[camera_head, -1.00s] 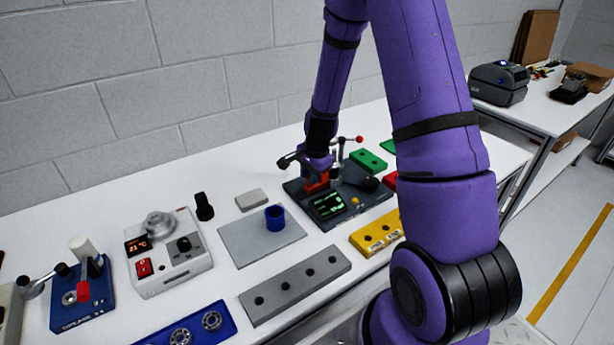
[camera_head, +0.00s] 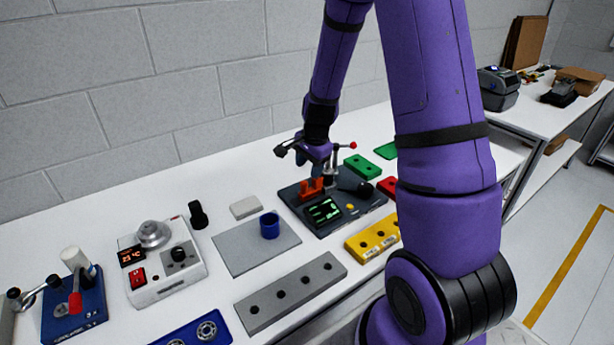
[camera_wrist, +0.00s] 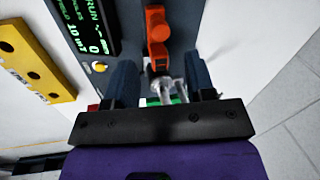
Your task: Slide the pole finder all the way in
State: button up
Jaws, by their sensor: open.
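A dark grey test station (camera_head: 355,206) with a lit green display (camera_head: 323,211) stands on the white bench. An orange-red part (camera_head: 311,189), probably the pole finder, sits on it behind the display. In the wrist view the orange part (camera_wrist: 158,32) lies just beyond the fingers, along the station's edge. My gripper (camera_wrist: 160,82) is open, its two dark fingers apart. A silvery metal piece shows between the fingers, and I cannot tell whether they touch it. In the head view my gripper (camera_head: 318,160) is above and behind the orange part. How far the part is in cannot be told.
A lever with a red knob (camera_head: 353,146) rises close to my gripper. A yellow block (camera_head: 372,240), green blocks (camera_head: 362,166) and a red block (camera_head: 388,188) surround the station. A grey plate with a blue cup (camera_head: 270,225) lies to the left.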

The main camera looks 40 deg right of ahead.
jog(key=shift+s+d+r, duration=0.1)
jog(key=shift+s+r, duration=0.1)
jog(key=shift+r, duration=0.9)
jog(key=shift+s+r, duration=0.2)
jog(key=shift+r, duration=0.9)
